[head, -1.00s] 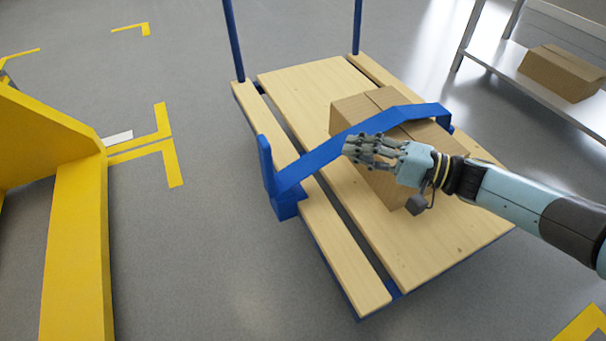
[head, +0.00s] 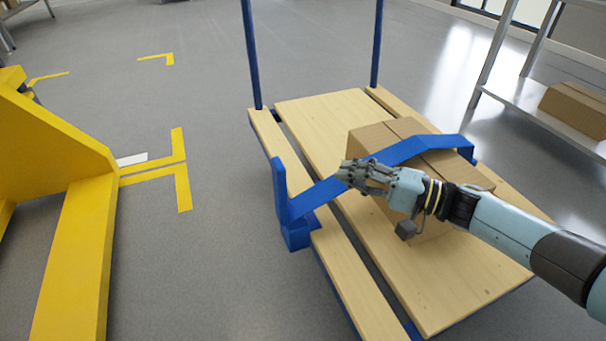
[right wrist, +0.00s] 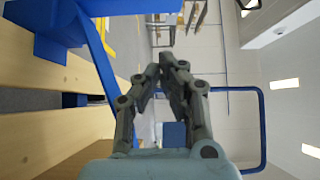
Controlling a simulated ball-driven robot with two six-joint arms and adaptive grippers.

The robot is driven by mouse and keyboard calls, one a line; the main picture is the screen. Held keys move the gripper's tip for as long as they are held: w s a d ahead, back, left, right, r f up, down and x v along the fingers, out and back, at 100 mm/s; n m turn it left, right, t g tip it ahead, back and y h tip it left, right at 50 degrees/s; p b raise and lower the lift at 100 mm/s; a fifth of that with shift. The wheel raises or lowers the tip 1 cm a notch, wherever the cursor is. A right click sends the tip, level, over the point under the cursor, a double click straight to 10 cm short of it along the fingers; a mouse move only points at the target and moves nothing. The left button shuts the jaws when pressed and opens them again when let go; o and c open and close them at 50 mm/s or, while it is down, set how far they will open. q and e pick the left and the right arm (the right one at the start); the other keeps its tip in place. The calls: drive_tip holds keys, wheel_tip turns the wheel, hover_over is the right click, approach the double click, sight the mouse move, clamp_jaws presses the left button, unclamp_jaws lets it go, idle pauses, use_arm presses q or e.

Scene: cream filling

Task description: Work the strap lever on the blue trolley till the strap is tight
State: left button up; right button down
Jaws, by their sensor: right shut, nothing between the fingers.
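The blue trolley has a wooden deck (head: 322,117) and a cardboard box (head: 384,137) on it. A blue strap (head: 413,148) runs over the box, down to a blue ratchet block (head: 299,233) on the deck's left side. The blue strap lever (head: 280,189) stands upright from that block. My right gripper (head: 347,173) is shut and empty, in front of the strap between lever and box; I cannot tell if it touches the strap. My left gripper is not in view.
Two blue handle posts (head: 252,55) rise at the trolley's far end. A yellow machine (head: 62,190) stands at the left. A shelf (head: 545,102) with another box (head: 577,108) is at the right. Grey floor lies clear between the yellow machine and the trolley.

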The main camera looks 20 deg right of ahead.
sight(280, 194)
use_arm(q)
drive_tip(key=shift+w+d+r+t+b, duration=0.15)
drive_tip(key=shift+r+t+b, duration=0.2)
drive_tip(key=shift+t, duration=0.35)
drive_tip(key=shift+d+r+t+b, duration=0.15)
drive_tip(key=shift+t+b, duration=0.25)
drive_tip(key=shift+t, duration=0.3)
use_arm(e)
drive_tip(key=w+a, duration=0.3)
drive_tip(key=a, duration=0.5)
drive_tip(key=shift+w, duration=0.3)
drive_tip(key=shift+a, duration=0.15)
